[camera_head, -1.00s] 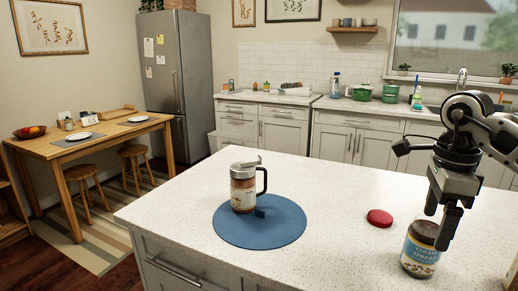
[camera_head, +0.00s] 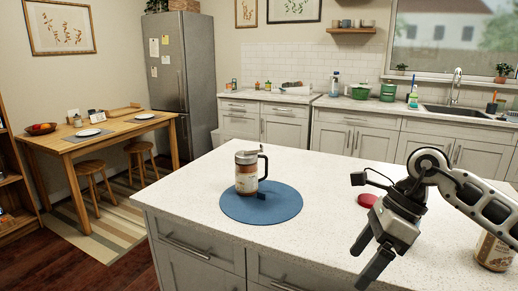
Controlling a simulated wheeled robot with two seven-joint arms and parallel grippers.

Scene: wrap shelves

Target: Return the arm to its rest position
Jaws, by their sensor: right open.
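My right gripper (camera_head: 365,258) is open and empty, hanging above the front part of the white counter, with its fingers pointing down and to the left. My right arm comes in from the right edge. A labelled jar (camera_head: 493,250) stands on the counter at the right edge, partly behind my arm and apart from the fingers. A red lid (camera_head: 367,200) lies on the counter just behind the gripper. A glass mug-like jar (camera_head: 246,175) with a dark handle stands on a round blue mat (camera_head: 275,207). My left gripper is out of view.
The white counter (camera_head: 330,178) is clear between the mat and the red lid. A wooden table (camera_head: 100,139) with stools stands at the left by a fridge (camera_head: 182,75). A sink (camera_head: 455,111) and cabinets line the back wall.

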